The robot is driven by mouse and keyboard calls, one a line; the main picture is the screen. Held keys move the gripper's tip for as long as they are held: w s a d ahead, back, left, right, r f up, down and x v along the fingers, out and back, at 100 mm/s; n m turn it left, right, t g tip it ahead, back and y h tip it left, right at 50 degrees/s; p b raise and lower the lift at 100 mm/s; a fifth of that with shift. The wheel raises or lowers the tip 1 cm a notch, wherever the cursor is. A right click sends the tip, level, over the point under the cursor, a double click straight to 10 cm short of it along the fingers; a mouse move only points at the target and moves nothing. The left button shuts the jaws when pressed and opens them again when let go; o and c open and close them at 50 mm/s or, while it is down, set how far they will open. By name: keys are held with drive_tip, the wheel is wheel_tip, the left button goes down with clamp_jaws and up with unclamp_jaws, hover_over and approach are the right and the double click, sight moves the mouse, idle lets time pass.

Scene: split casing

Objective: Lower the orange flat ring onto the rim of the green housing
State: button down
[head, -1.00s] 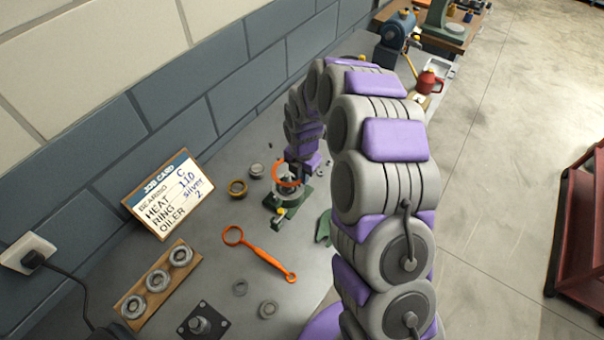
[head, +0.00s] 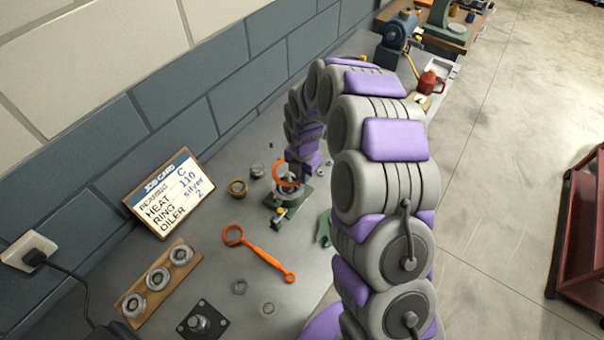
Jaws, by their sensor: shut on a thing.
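The orange flat ring (head: 277,177) is held at the end of my arm, low over the green housing. It looks tilted in the picture, and I cannot tell whether it touches the rim. The green housing (head: 296,204) shows its green base and a pale round body below the ring, with a small yellow-tipped part at its front. My gripper (head: 291,167) is shut on the ring from above. My arm hides its fingertips and the far side of the housing.
An orange ring-ended tool (head: 262,255) lies in front on the grey bench. A wooden board (head: 135,304) holds several bearings. A job card (head: 170,193) leans at the wall.

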sight(298, 193)
drive_tip(key=shift+d, duration=0.1)
drive_tip(key=shift+a, duration=0.7)
drive_tip(key=shift+f, duration=0.15)
idle(0.3)
drive_tip(key=shift+a+f, duration=0.3)
drive_tip(key=shift+f, duration=0.15)
drive_tip(key=shift+d+f, duration=0.2)
drive_tip(key=shift+f, duration=0.55)
drive_tip(key=shift+a+f, duration=0.15)
drive_tip(key=shift+f, duration=0.6)
drive_tip(key=shift+f+b, duration=0.55)
drive_tip(key=shift+f, duration=1)
